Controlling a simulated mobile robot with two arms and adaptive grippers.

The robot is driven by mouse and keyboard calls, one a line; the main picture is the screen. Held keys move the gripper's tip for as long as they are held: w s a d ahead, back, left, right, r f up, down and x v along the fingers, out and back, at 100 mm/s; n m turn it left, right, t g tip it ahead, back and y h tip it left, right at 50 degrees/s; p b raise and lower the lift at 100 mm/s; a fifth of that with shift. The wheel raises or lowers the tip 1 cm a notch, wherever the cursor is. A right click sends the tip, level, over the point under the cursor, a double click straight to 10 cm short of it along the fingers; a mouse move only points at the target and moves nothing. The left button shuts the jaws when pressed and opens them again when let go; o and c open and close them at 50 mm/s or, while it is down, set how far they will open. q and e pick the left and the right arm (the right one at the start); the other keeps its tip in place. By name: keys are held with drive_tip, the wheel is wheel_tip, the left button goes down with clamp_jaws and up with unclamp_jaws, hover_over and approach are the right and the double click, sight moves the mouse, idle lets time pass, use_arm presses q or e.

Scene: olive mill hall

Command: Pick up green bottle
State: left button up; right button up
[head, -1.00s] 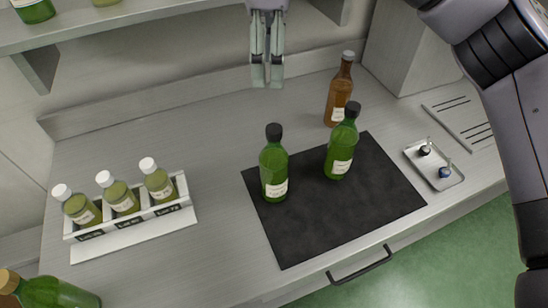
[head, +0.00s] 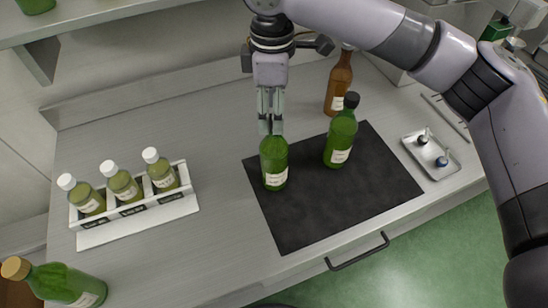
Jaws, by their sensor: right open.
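A green bottle (head: 274,165) with a pale label stands upright on the left part of the black mat (head: 325,210). My right gripper (head: 271,127) points down at the top of this bottle, its fingers around or in front of the neck. The bottle's dark cap is hidden by the fingers. The jaws are open, and I cannot tell whether they touch the glass. A second green bottle (head: 341,137) with a black cap stands upright on the mat to the right. My left gripper is not in view.
A brown bottle (head: 339,84) stands behind the second green bottle. A white rack (head: 140,215) with three small bottles is at left. A corked green bottle (head: 65,284) is at lower left. A small tray (head: 447,170) lies at right. A shelf (head: 130,22) overhangs the back left.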

sight(274, 155)
drive_tip(key=shift+w+f+p, duration=0.1)
drive_tip(key=shift+f+p, duration=0.3)
drive_tip(key=shift+f, duration=1.5)
drive_tip(key=shift+c, duration=0.5)
drive_tip(key=shift+r, duration=0.15)
clamp_jaws()
